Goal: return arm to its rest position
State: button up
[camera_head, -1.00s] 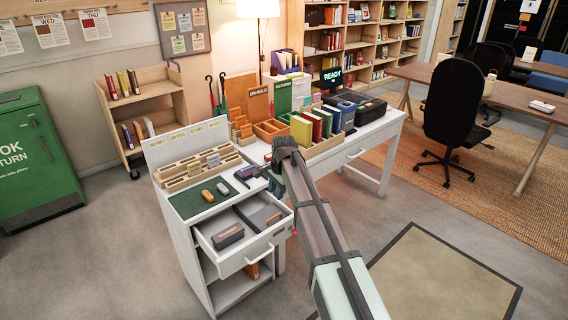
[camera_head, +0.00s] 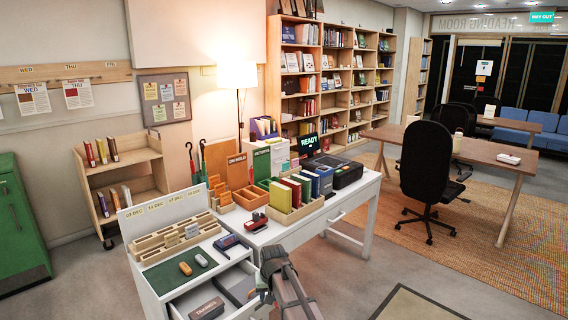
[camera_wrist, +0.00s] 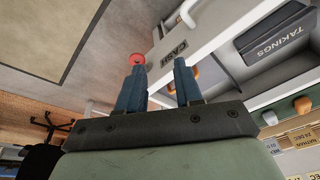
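My gripper (camera_wrist: 160,75) is open in the wrist view. Its two blue fingers are apart with nothing between them. A red round thing (camera_wrist: 137,58) shows at one fingertip; I cannot tell if it is held or behind. In the head view my gripper (camera_head: 264,288) points down beside the white drawer unit, its fingers partly hidden. The unit's drawer (camera_wrist: 208,48) is pulled open beyond the fingers. A dark box marked TAKINGS (camera_wrist: 276,35) lies in it and also shows in the head view (camera_head: 207,309).
A white desk (camera_head: 345,205) with books, trays and a printer (camera_head: 333,170) stands right behind my arm. A black chair (camera_head: 428,175) and a long table (camera_head: 470,155) are at right. Floor near the mat (camera_head: 415,305) is clear.

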jog(key=s+d+f+g+h, duration=0.1)
jog(key=s+d+f, duration=0.2)
jog(key=s+f, duration=0.35)
jog(key=s+d+f+g, duration=0.1)
jog(key=s+d+f, duration=0.35)
jog(key=f, duration=0.25)
jog(key=s+d+f+g, duration=0.2)
jog(key=s+d+f, duration=0.3)
jog(key=s, duration=0.8)
jog(key=s+d+f+m+g, duration=0.1)
jog(key=s+d+f+g, duration=0.1)
jog(key=s+d+f, duration=0.3)
jog(key=s+d+f+m+g, duration=0.1)
jog(key=s+d+f+g, duration=0.2)
jog(key=s+f, duration=0.8)
jog(key=s+d, duration=0.1)
jog(key=s, duration=0.9)
jog(key=shift+s+d+f, duration=0.25)
jog(key=shift+d+f, duration=0.05)
jog(key=shift+d, duration=0.1)
